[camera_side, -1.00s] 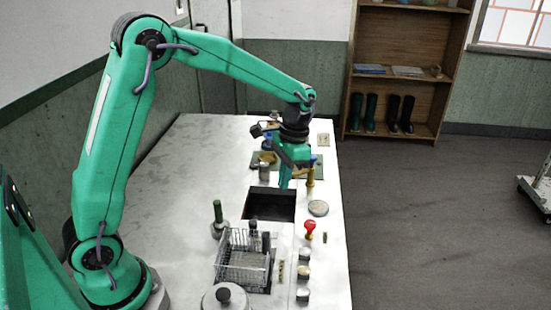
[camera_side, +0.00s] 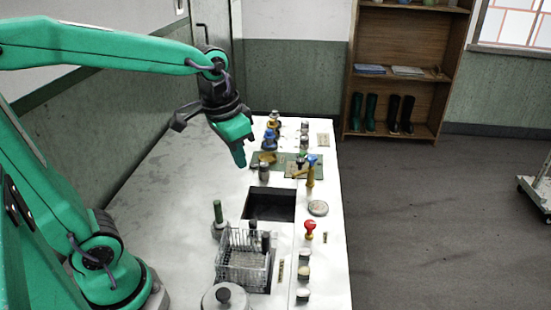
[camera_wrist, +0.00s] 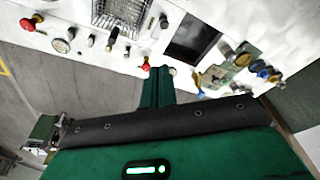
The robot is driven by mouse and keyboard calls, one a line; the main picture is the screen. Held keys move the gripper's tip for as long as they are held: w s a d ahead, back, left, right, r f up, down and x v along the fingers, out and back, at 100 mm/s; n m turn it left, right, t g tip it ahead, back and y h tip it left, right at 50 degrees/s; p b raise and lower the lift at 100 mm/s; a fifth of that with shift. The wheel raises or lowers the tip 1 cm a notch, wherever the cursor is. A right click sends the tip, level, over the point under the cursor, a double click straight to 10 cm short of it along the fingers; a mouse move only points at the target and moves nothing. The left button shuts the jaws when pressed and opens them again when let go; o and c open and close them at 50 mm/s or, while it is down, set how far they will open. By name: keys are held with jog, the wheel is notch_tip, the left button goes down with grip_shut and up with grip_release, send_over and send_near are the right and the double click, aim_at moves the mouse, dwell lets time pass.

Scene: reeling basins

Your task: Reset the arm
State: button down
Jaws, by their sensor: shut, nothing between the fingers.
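My gripper (camera_side: 240,158) is green and hangs above the white worktop (camera_side: 170,190), behind and to the left of the dark square basin (camera_side: 270,203) in the side view. Its fingers are together with nothing between them. In the wrist view my gripper (camera_wrist: 157,72) points toward the worktop, with the basin (camera_wrist: 192,40) just beyond and to the right of its tips. My gripper is apart from every object on the worktop.
A wire basket (camera_side: 243,258), a lidded round pot (camera_side: 225,297) and a green-handled tool (camera_side: 218,213) stand near the front. A red knob (camera_side: 309,228) and blue-topped valve (camera_side: 311,168) line the right edge. The worktop's left part is clear.

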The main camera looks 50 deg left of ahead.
jog(key=s+n+t, duration=0.1)
jog(key=s+t, duration=0.2)
jog(key=s, duration=0.5)
jog(key=shift+a+r, duration=0.15)
jog(key=shift+r, duration=0.15)
dwell(0.8)
